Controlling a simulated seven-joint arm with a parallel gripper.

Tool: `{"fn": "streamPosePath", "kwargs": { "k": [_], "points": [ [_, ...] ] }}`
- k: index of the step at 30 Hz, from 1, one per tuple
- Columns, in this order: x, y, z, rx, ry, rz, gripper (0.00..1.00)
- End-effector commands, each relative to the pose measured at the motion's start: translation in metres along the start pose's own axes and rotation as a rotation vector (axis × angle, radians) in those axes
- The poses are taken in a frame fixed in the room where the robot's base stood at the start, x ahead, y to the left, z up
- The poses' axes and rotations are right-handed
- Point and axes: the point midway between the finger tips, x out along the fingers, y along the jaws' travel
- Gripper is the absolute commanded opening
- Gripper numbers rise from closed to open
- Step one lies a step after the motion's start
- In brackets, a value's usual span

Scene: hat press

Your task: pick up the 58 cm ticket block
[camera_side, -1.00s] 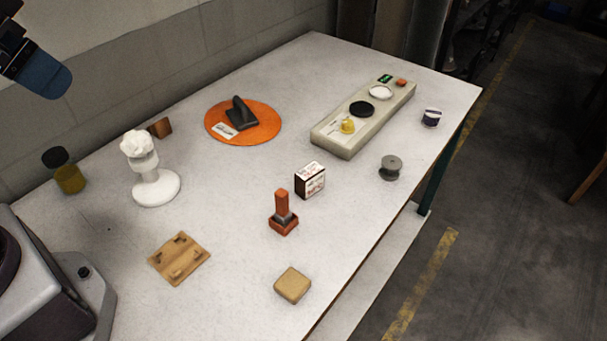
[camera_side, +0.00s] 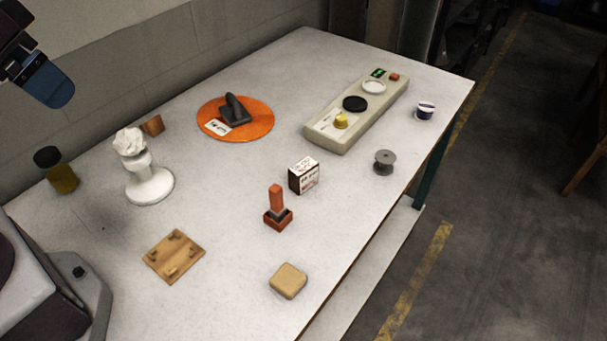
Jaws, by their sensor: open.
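A small dark-sided block with white printed faces (camera_side: 304,175) stands upright near the middle of the table; it looks most like the ticket block, but its print is too small to read as 58 cm. My gripper (camera_side: 52,88) shows at the top left edge as a dark body with a blue end. It is open and apart from everything on the table, far to the left of the printed block. The inner sides of its jaws are hidden.
An orange-brown stamp-like piece (camera_side: 277,212) stands close to the block. Around are a tan pad (camera_side: 288,281), a pegged wooden board (camera_side: 174,257), a white stand (camera_side: 150,187), an orange disc (camera_side: 259,123), a grey spool (camera_side: 384,162) and a long control panel (camera_side: 323,139).

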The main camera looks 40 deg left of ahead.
Motion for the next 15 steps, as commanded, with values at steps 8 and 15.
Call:
{"fn": "streamPosePath", "kwargs": {
  "k": [8, 15],
  "points": [
    [0.068, 0.006, -0.026, -0.148, -0.321, 0.068, 0.95],
    [0.137, 0.028, -0.048, -0.397, -0.579, 0.228, 0.95]
  ]
}}
